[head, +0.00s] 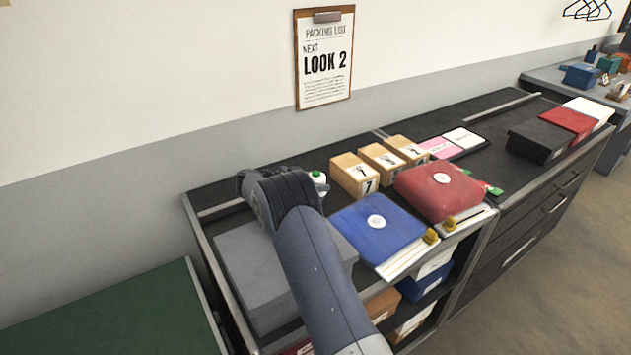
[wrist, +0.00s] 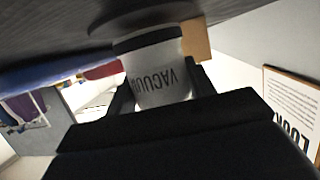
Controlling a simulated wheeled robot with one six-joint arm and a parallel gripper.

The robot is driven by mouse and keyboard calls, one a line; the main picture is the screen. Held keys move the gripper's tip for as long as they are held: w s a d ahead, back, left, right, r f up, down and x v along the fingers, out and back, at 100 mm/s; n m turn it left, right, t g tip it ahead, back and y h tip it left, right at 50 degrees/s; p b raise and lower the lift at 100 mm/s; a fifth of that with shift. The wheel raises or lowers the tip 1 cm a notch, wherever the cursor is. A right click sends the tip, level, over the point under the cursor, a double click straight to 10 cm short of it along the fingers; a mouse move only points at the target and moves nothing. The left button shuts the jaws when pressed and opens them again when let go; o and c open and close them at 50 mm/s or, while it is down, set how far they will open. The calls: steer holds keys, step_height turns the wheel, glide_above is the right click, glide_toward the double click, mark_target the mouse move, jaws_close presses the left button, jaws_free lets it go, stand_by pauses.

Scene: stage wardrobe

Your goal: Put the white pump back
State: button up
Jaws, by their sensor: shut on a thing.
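The white pump (wrist: 158,75) is a white cylinder with dark "VACUU…" lettering, seen upside down in the wrist view, with a dark band at its end towards the dark counter. My gripper (wrist: 163,92) is shut on it, one black finger on each side. In the head view a small part of the white pump (head: 320,184) with a green spot on top shows just right of my wrist, at the back of the counter. My arm hides the fingers there. I cannot tell whether the pump touches the counter.
Tan numbered boxes (head: 354,174) stand close right of the pump. A blue square bag (head: 355,232) and a red one (head: 440,196) lie in front. A grey box (head: 250,272) is under my arm. A packing list (head: 324,62) hangs on the wall behind.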

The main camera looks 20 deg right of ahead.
steer(key=shift+f, duration=0.2)
steer(key=o, duration=1.3)
steer(key=shift+s+f, duration=0.1)
steer(key=shift+f, duration=0.1)
steer(key=shift+r, duration=0.2)
steer(key=r+b+v, duration=0.1)
steer(key=v, duration=1.1)
steer(key=shift+r, duration=0.15)
